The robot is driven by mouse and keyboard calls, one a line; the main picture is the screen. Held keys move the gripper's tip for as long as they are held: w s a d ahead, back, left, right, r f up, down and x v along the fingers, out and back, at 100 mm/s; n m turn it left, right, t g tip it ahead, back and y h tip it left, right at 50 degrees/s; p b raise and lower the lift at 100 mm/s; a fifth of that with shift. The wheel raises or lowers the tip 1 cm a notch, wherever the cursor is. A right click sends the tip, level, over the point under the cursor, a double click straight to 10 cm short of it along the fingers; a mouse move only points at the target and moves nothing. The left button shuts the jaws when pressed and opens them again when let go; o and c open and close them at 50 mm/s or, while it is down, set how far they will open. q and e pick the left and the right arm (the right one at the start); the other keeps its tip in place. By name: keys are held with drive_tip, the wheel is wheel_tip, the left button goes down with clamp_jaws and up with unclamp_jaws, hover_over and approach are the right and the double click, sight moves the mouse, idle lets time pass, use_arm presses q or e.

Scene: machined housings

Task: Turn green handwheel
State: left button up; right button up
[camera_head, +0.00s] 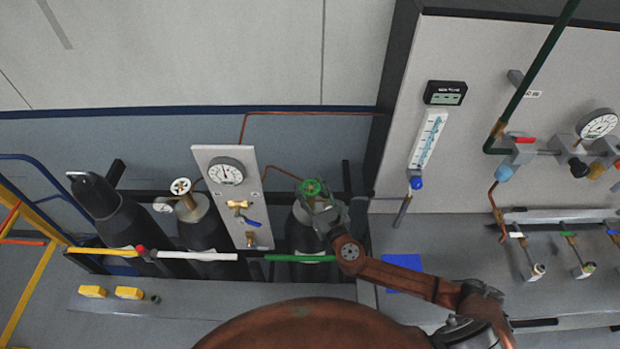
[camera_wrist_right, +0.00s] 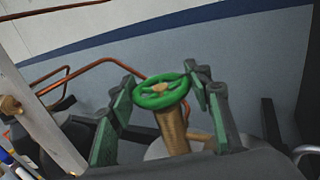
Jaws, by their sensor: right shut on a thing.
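The green handwheel (camera_head: 312,187) sits on a brass valve stem on top of a dark gas cylinder (camera_head: 303,235). In the right wrist view the green handwheel (camera_wrist_right: 161,91) lies between the two green-padded fingers, its rim at the pads on both sides. My right gripper (camera_head: 316,202) reaches it from the lower right and is shut on it; the right gripper (camera_wrist_right: 160,100) fills the sides of the wrist view. In the head view the gripper partly hides the cylinder's neck. My left gripper is not in view.
A panel with a gauge (camera_head: 226,171) and brass valves stands left of the wheel. A white handwheel (camera_head: 181,187) tops another cylinder. Thin copper pipe (camera_head: 285,171) runs close behind the wheel. A blue square (camera_head: 402,270) lies right.

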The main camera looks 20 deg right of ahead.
drive_tip(key=m+h+p, duration=0.1)
drive_tip(key=h, duration=0.1)
drive_tip(key=m+h+p, duration=0.1)
drive_tip(key=h, duration=0.1)
drive_tip(key=shift+a+r+m+p, duration=0.1)
drive_tip(key=shift+r+m+p, duration=0.1)
drive_tip(key=shift+m+p, duration=0.2)
drive_tip(key=m+h+p, duration=0.1)
drive_tip(key=m+h, duration=0.1)
drive_tip(key=h, duration=0.2)
drive_tip(key=shift+f+m+g+h, duration=0.1)
drive_tip(key=shift+m+g+h, duration=0.2)
drive_tip(key=shift+m+g, duration=0.1)
drive_tip(key=m+g+h, duration=0.1)
drive_tip(key=m+h, duration=0.1)
drive_tip(key=h, duration=0.1)
drive_tip(key=shift+f+m+g+h, duration=0.1)
drive_tip(key=shift+m+g+h, duration=0.2)
drive_tip(key=shift+g+h, duration=0.1)
drive_tip(key=shift+m+g+h, duration=1.7)
drive_tip(key=shift+h, duration=0.3)
drive_tip(key=shift+d, duration=0.2)
drive_tip(key=o, duration=1.2)
drive_tip(key=shift+c, duration=0.2)
